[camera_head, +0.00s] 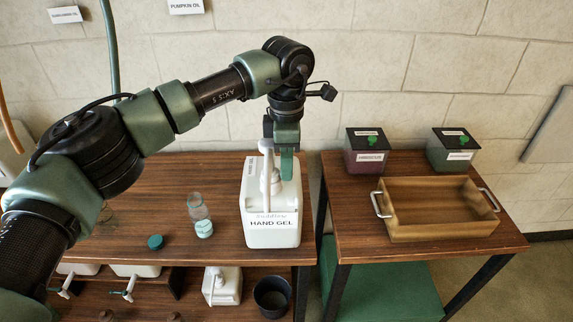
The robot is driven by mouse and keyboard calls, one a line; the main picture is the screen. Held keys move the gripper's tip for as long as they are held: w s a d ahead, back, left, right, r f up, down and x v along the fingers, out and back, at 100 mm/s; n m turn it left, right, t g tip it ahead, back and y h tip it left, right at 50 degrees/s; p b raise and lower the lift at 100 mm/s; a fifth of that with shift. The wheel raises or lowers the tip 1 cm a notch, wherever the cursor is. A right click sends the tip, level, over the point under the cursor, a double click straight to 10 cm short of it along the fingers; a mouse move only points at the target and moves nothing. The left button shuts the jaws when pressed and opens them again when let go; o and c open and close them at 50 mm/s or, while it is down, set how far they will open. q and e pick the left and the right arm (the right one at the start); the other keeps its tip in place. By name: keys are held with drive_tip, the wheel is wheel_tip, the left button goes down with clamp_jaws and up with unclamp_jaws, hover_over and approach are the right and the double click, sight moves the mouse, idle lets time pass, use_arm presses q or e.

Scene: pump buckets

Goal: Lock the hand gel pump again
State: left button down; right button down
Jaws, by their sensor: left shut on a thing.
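The white hand gel container (271,218) stands upright near the right end of the left table, its label facing me. Its white pump (268,172) rises from the top. My left gripper (287,165) comes down from above at the pump, with one green finger in front of the container's top. It is shut on the pump, though the arm and finger hide part of the contact. I cannot tell from here whether the pump head is locked. My right gripper is not in view.
On the right table are a wooden tray (440,238) with metal handles and two dark boxes (369,151) (452,150). A lower shelf holds white containers (222,286) and a dark bucket (272,297).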

use_arm(q)
drive_tip(key=shift+r, duration=0.1)
drive_tip(key=c, duration=1.4)
unclamp_jaws()
wheel_tip(320, 180, up, 8)
drive_tip(key=shift+f+b, duration=0.1)
drive_tip(key=shift+b, duration=0.55)
drive_tip(key=shift+s+f, duration=0.1)
